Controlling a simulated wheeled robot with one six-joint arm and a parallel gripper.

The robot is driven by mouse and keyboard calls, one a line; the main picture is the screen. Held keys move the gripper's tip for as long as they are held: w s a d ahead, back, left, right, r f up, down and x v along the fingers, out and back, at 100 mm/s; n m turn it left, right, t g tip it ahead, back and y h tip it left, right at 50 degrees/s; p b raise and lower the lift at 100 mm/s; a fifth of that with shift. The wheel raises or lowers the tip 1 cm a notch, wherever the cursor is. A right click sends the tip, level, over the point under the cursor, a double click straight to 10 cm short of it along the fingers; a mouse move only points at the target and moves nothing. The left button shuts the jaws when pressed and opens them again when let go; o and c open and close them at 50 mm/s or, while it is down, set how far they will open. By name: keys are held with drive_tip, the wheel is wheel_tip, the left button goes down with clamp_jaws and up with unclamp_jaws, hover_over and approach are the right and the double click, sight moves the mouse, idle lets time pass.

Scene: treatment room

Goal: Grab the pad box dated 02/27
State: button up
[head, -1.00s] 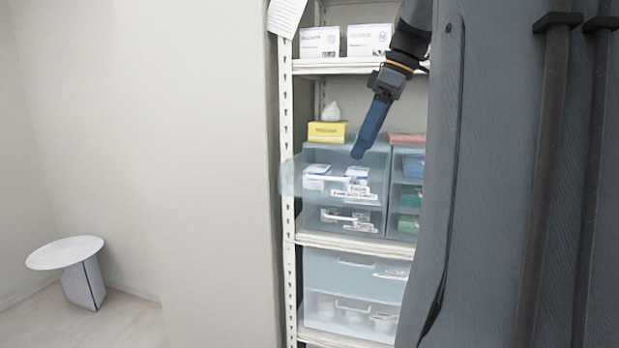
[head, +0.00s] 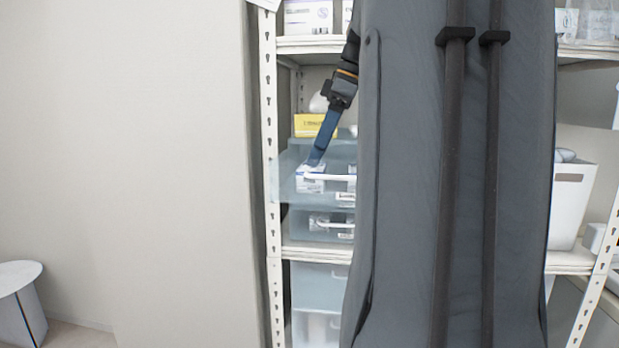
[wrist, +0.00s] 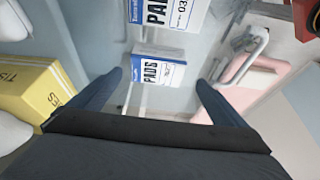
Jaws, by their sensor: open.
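Two white-and-blue boxes lettered PADS lie in the open translucent drawer (head: 285,182). In the wrist view, the nearer pad box (wrist: 158,72) lies between and beyond my fingertips; its date cannot be read. The other pad box (wrist: 168,12) is at the top edge, cut off, with a date starting 03. My gripper (wrist: 158,79) is open, with one blue finger on each side of the nearer box and nothing visibly held. In the head view, my gripper (head: 315,160) points down at the left pad box (head: 311,184). My column hides most of the drawer's right side.
A yellow tissue box (wrist: 38,92) stands close on the left in the wrist view, on top of the drawer unit. A shelf board (head: 310,45) runs above.

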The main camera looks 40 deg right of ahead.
drive_tip(key=shift+d+p+x, duration=0.15)
drive_tip(key=shift+p+x, duration=0.35)
drive_tip(key=shift+x, duration=0.85)
drive_tip(key=shift+d+p+x, duration=0.1)
drive_tip(key=shift+p+x, duration=0.35)
drive_tip(key=shift+x, duration=0.95)
drive_tip(key=shift+w, duration=0.15)
drive_tip(key=c, duration=1.2)
drive_tip(key=shift+o, duration=0.2)
drive_tip(key=shift+r+b, duration=0.2)
drive_tip(key=shift+b, duration=0.1)
